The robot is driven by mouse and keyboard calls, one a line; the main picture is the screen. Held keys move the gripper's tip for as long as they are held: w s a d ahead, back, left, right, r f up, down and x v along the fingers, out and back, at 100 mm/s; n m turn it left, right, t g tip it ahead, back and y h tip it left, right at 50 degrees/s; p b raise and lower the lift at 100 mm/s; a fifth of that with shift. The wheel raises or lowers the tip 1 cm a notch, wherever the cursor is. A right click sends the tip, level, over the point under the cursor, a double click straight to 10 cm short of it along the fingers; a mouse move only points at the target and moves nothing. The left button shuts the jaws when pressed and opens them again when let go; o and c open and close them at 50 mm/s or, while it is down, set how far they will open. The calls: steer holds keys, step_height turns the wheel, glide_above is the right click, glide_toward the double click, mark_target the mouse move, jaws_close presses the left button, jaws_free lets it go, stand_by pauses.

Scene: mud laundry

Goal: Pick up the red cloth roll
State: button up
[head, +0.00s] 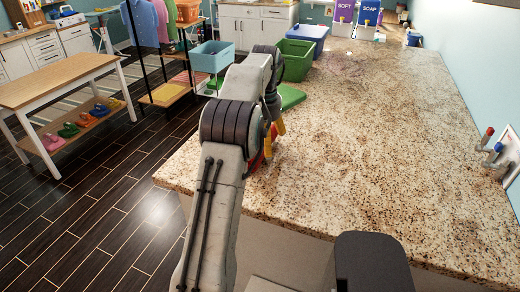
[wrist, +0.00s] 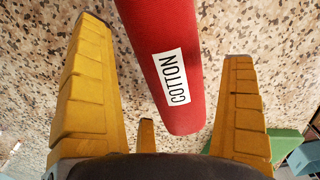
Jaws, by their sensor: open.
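The red cloth roll (wrist: 160,30) carries a white label reading COTTON. In the wrist view it runs from the top edge down to its near end at the middle, over the speckled counter. My gripper (wrist: 165,42) is open, with yellow fingers on both sides of the roll and gaps to each. A third yellow finger shows low, left of the roll's end. In the head view my gripper (head: 275,132) is low over the counter's left edge, mostly hidden behind my arm. Only a sliver of red shows beside it there; most of the roll is hidden.
The granite counter (head: 370,130) is largely bare to the right. A green bin (head: 296,62), a green flat piece (head: 291,97) and a blue bin (head: 308,36) lie beyond my gripper. Pipe taps (head: 490,148) stick out at the right wall. A wooden bench (head: 60,82) stands left.

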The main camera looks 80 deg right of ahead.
steer(key=shift+f, duration=1.1)
steer(key=shift+c, duration=0.4)
steer(key=c, duration=1.1)
steer(key=shift+r, duration=0.1)
